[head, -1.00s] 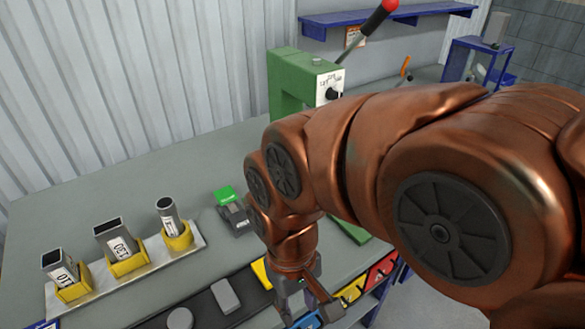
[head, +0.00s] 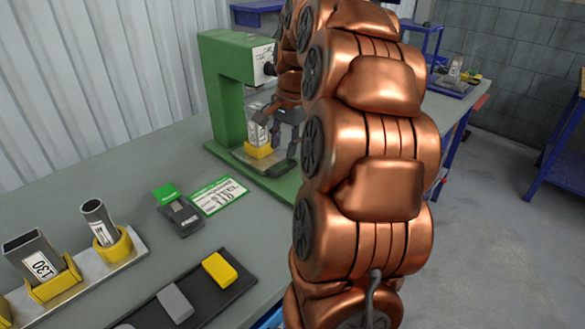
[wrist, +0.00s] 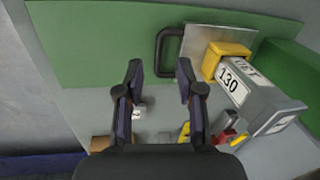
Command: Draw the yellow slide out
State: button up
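The slide is a metal plate (wrist: 196,42) on the base of the green press (head: 222,85), with a dark U-shaped handle (wrist: 168,52) on its left end in the wrist view. A yellow holder (wrist: 226,56) sits on the plate with a grey part (wrist: 250,95) labelled 130 in it. The holder (head: 258,152) also shows in the head view, under the press head. My gripper (wrist: 160,72) is open and empty. Its fingertips lie either side of the handle's near end in the picture; I cannot tell whether they are around it or above it.
A rack (head: 75,296) with grey tubes in yellow holders stands at left. A dark tray (head: 205,308) with a yellow block (head: 219,269) lies at the front. A green-and-white card (head: 218,195) and a small dark device (head: 180,218) lie before the press.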

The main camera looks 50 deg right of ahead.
jog(key=m, duration=0.2)
send_near(291, 166)
jog(key=f, duration=0.4)
jog(key=w+f, duration=0.1)
jog(key=f, duration=0.1)
jog(key=shift+f, duration=0.35)
jog(key=shift+w+f+p, duration=0.2)
jog(key=shift+f+p, duration=0.1)
jog(key=shift+f, duration=0.35)
grip_shut()
